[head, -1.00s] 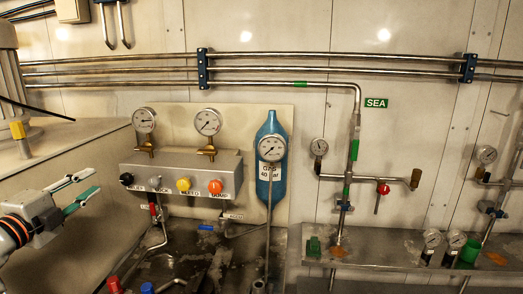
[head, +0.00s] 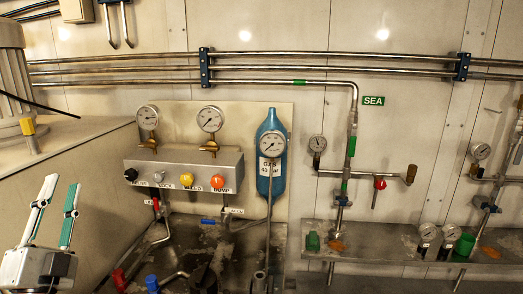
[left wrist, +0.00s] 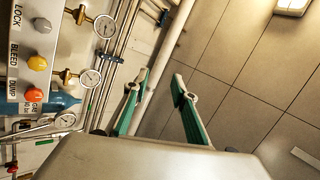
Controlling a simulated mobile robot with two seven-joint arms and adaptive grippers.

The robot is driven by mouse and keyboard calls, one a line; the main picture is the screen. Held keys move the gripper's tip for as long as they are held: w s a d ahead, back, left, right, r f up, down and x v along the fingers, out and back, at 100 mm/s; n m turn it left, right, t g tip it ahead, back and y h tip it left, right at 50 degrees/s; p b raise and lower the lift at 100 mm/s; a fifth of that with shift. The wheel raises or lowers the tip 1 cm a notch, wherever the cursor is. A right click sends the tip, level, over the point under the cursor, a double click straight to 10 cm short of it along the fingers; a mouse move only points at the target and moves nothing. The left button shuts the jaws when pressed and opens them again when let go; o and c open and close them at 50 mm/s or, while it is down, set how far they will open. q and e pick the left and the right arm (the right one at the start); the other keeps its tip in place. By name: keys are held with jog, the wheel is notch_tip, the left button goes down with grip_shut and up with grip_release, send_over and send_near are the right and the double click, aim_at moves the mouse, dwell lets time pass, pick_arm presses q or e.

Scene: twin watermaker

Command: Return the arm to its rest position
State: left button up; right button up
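My left gripper (head: 62,184) is at the lower left of the head view. Its two green-and-grey fingers point up and stand apart, with nothing between them. In the left wrist view the gripper (left wrist: 160,80) is also open and empty, with wall and ceiling panels beyond it. The gripper is to the left of the grey control box (head: 185,168) and apart from it. My right gripper is in neither view.
The box carries several coloured knobs, including an orange one (head: 220,182), and two gauges above. A blue cylinder (head: 270,150) hangs beside it. Pipes (head: 300,68) run along the wall. A metal shelf (head: 385,245) is at the right.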

pick_arm(q)
jog(key=s+a+f+n+g+y, duration=0.1)
jog(key=a+f+n+g+y, duration=0.25)
jog(key=f, duration=0.25)
jog(key=s+a+f+n+g+y, duration=0.2)
jog(key=f+n+g+y, duration=0.15)
jog(key=f, duration=0.35)
jog(key=s+d+f+g+h, duration=0.2)
jog(key=s+f+g, duration=0.2)
jog(key=f, duration=0.6)
jog(key=s+d+f+g+h, duration=0.1)
jog(key=s+f+g+h, duration=0.2)
jog(key=f, duration=0.7)
jog(key=s+d+f+m+g, duration=0.2)
jog(key=s+d+f+g, duration=0.25)
jog(key=s+f, duration=0.25)
jog(key=d+f+n+t+h, duration=0.2)
jog(key=d+f+h, duration=0.5)
jog(key=d+f, duration=0.7)
notch_tip(320, 180, down, 3)
jog(key=shift+d+f+n+t+h, duration=0.15)
jog(key=shift+n+t+h, duration=0.2)
jog(key=shift+t, duration=0.4)
jog(key=shift+w, duration=0.15)
